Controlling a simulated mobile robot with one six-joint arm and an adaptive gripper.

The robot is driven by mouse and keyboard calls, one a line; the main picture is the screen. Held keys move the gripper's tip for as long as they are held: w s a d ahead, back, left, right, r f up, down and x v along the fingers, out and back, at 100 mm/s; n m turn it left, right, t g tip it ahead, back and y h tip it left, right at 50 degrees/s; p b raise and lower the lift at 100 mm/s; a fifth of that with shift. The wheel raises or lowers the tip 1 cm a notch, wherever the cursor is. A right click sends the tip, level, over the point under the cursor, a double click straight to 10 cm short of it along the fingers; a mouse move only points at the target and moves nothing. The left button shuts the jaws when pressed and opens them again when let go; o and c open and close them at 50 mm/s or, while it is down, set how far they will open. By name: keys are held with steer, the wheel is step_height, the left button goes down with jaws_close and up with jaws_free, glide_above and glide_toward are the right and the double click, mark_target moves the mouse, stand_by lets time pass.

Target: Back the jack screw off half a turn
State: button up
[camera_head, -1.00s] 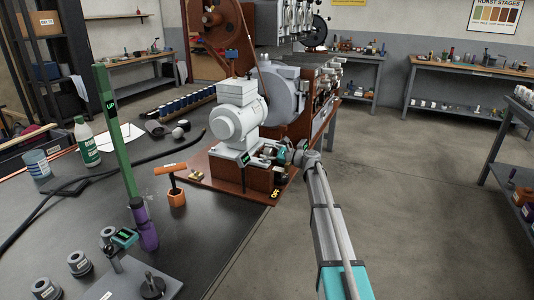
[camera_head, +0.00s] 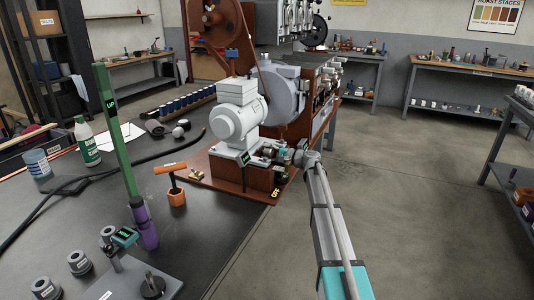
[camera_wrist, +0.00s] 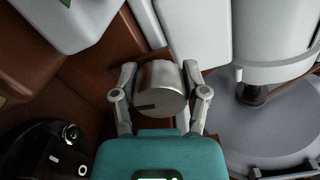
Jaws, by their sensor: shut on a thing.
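My gripper (camera_wrist: 160,72) is shut on a round metal knob, which I take to be the jack screw's head (camera_wrist: 163,92). One finger presses on each side of it. A dark mark shows on the lower left of the knob's face. In the head view my gripper (camera_head: 268,153) reaches in from the right to the base of the white motor (camera_head: 235,122). There the knob is too small and too covered to make out clearly. The screw's shaft is hidden in the wrist view.
The motor stands on a brown base (camera_head: 258,180) at the bench edge. An orange-handled tool (camera_head: 177,196), a green post marked UP (camera_head: 117,130) and a bottle (camera_head: 87,143) stand to the left. The floor (camera_head: 420,200) on the right is clear.

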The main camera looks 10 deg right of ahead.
steer(key=shift+a+n, duration=0.1)
steer(key=shift+n, duration=0.2)
steer(key=o, duration=1.2)
steer(key=shift+c, duration=0.2)
steer(key=shift+m, duration=0.5)
